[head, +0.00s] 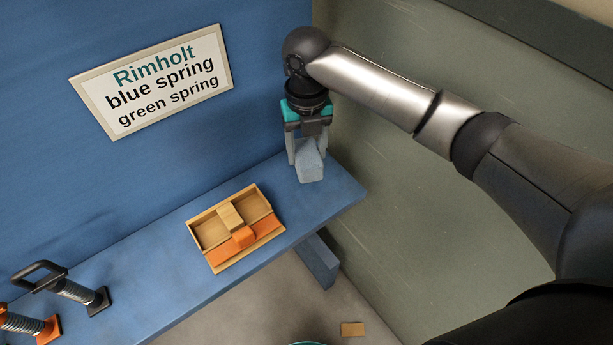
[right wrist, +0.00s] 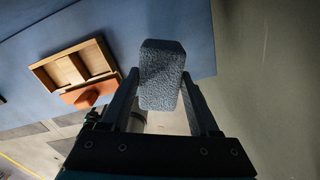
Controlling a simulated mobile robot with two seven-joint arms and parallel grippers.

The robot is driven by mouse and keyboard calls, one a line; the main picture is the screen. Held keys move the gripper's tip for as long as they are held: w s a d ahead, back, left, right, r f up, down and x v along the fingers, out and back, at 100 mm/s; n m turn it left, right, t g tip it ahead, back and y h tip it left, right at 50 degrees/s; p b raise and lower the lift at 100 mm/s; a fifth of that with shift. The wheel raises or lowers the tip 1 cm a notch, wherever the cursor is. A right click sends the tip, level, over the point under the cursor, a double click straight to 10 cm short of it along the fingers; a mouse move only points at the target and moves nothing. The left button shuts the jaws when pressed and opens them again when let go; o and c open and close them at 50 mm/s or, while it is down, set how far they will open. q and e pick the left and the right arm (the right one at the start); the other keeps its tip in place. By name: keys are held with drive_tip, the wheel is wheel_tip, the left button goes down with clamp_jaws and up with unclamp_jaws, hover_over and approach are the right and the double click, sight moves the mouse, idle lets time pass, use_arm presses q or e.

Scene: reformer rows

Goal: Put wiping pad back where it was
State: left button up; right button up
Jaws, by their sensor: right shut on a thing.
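The wiping pad (head: 310,168) is a grey-blue, rough-faced block. My right gripper (head: 306,157) is shut on it, with one finger on each side, at the right end of the blue shelf (head: 338,190). In the right wrist view the pad (right wrist: 161,75) stands out between the fingers, over the shelf. I cannot tell whether its lower end touches the shelf. My left gripper is not in view.
A wooden tray (head: 216,269) with an orange piece (head: 243,237) is left of the pad on the shelf. A lettered sign (head: 152,80) hangs on the blue wall. A small tan block (head: 352,329) lies on the floor.

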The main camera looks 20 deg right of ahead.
sight(306, 150)
wheel_tip(306, 150, down, 8)
drive_tip(key=shift+f+b, duration=0.2)
drive_tip(key=shift+b, duration=0.45)
drive_tip(key=o, duration=1.2)
drive_tip(key=shift+r, duration=0.1)
wheel_tip(306, 150, up, 12)
drive_tip(key=shift+p, duration=1.05)
